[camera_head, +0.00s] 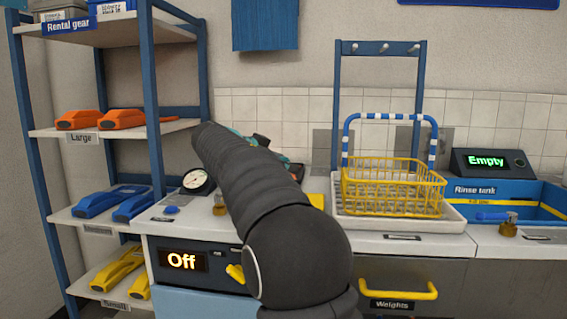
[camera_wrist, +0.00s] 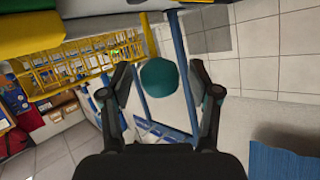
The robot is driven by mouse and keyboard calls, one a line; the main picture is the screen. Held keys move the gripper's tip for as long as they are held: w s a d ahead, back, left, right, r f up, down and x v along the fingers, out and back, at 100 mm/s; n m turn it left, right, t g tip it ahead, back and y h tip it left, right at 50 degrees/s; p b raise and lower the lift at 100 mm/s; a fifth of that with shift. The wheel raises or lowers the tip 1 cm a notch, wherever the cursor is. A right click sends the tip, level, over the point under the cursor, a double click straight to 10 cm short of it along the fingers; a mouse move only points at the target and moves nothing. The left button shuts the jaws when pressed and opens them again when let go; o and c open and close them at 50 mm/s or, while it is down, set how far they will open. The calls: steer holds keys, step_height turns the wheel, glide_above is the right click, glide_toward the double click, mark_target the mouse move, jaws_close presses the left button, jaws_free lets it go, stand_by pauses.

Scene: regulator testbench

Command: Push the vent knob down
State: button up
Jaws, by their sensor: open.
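A small blue knob (camera_head: 171,209) sits on the bench top left of the round pressure gauge (camera_head: 196,181); I cannot tell if it is the vent knob. A yellow handle (camera_head: 236,273) is on the front panel, right of the display reading "Off". In the wrist view my gripper (camera_wrist: 160,84) is open, its fingers apart on both sides of a round teal thing (camera_wrist: 159,77). I cannot tell whether that thing touches the fingers. In the head view my dark arm hides most of the gripper and part of the bench behind it.
A yellow wire basket (camera_head: 392,187) stands in a white tray under a blue rack at right. A blue rinse tank (camera_head: 490,193) reads "Empty". A blue shelf unit (camera_head: 150,100) stands left. Brass fittings (camera_head: 219,204) stand on the bench top.

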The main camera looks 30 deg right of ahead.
steer(key=shift+d, duration=0.1)
jaws_close()
step_height(320, 180, down, 4)
steer(key=b, duration=0.4)
steer(key=shift+r, duration=0.25)
jaws_free()
steer(key=shift+r, duration=0.1)
steer(key=shift+r, duration=4.95)
